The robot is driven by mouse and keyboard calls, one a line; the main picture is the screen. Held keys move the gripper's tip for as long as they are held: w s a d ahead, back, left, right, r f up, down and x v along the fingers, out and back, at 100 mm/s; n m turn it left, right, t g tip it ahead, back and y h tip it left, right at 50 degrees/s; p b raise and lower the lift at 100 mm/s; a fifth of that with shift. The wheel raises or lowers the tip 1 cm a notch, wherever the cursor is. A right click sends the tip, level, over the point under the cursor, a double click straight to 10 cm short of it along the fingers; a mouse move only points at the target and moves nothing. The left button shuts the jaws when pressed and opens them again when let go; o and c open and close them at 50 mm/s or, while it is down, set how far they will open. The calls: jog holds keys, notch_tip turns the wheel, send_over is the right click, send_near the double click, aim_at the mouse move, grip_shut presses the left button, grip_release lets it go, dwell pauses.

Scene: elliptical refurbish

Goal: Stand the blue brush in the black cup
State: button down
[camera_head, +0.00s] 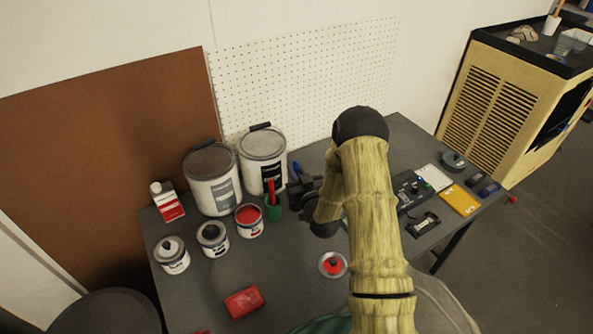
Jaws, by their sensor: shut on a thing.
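My gripper (302,187) is dark and sits left of my arm's bamboo-coloured links, near the back of the table. A blue handle, which looks like the blue brush (296,168), stands up at the gripper's far left side. The gripper appears shut on it; the fingertips are small and partly hidden. The black cup is hard to make out: dark shapes under the gripper blend with it, so I cannot tell whether the brush is inside a cup. A green cup (272,211) with a red brush (271,191) in it stands just left of the gripper.
Two large paint buckets (212,190) (262,165) stand at the back left. Small cans, including an open red one (249,219), stand in front of them. A red block (244,301) and a round red-and-white lid (333,264) lie nearer. Small devices (411,193) lie right of my arm.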

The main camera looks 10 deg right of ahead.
jog(key=c, duration=1.3)
grip_release()
jog(key=s+d+p, duration=0.1)
jog(key=s+d, duration=0.1)
jog(key=s, duration=1.5)
jog(key=shift+d+f+p, duration=0.3)
jog(key=shift+d+p, duration=0.05)
jog(key=shift+d, duration=0.05)
jog(key=shift+s, duration=0.1)
jog(key=shift+a, duration=0.1)
